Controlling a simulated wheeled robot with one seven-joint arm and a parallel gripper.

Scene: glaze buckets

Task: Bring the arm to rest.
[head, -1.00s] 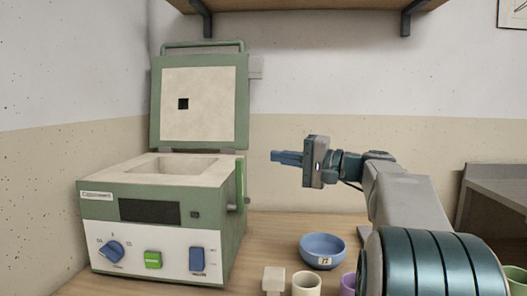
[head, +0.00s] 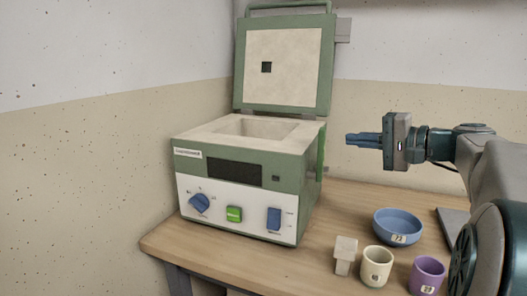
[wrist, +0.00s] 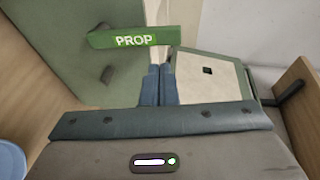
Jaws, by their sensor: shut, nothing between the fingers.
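My gripper (head: 362,138) is shut and empty. In the head view it is held level in the air to the right of the kiln (head: 245,180), above the table, pointing left. My arm reaches in from the right edge. In the wrist view my gripper's blue fingers (wrist: 158,86) lie side by side. A green bar labelled PROP (wrist: 135,38) shows past the fingertips, and the kiln's open lid (wrist: 212,75) lies beyond. I cannot tell how close the fingertips are to the bar.
The kiln's lid stands open. On the wooden table (head: 345,195) are a blue bowl (head: 398,228), a small pale block-like stand (head: 345,254), a cream cup (head: 377,267) and a purple cup (head: 427,275). Free table lies between kiln and bowl.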

